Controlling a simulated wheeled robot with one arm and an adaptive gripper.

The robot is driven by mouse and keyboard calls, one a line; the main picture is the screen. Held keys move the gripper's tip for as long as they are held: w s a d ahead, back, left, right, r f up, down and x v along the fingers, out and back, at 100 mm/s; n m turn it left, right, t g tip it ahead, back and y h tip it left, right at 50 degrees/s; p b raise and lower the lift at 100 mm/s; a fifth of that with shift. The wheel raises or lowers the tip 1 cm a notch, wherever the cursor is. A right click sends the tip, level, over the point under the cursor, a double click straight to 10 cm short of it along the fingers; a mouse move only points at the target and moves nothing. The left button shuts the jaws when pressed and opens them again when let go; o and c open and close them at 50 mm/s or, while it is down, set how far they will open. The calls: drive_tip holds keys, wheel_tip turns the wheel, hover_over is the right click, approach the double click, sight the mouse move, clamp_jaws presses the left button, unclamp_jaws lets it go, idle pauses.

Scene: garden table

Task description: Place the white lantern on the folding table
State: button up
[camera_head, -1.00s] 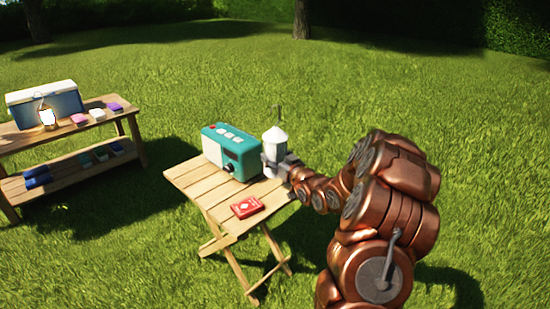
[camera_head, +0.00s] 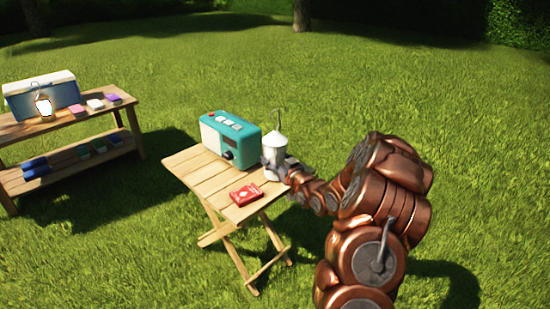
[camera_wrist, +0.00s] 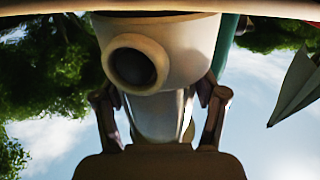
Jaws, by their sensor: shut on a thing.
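The white lantern (camera_head: 274,149), with a cone top and a thin wire handle, is upright at the back right corner of the folding table (camera_head: 197,172). My gripper (camera_head: 287,168) is shut on it from the right. In the wrist view, my gripper (camera_wrist: 160,115) has a finger on each side of the lantern (camera_wrist: 185,45), whose round knob faces the camera. I cannot tell whether the lantern's base touches the tabletop.
A teal and white radio (camera_head: 230,137) stands just left of the lantern. A red card box (camera_head: 246,194) lies near the front edge. On the left, a wooden bench (camera_head: 70,158) holds a cooler (camera_head: 62,88), a lit lantern (camera_head: 43,105) and small coloured items. The table's left part is clear.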

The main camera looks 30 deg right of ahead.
drive_tip(key=shift+f, duration=0.5)
idle(0.4)
drive_tip(key=o, duration=1.6)
drive_tip(key=shift+o, duration=0.2)
drive_tip(key=shift+s, duration=0.1)
drive_tip(key=s, duration=1.1)
drive_tip(key=shift+s+a, duration=0.15)
drive_tip(key=shift+s, duration=0.25)
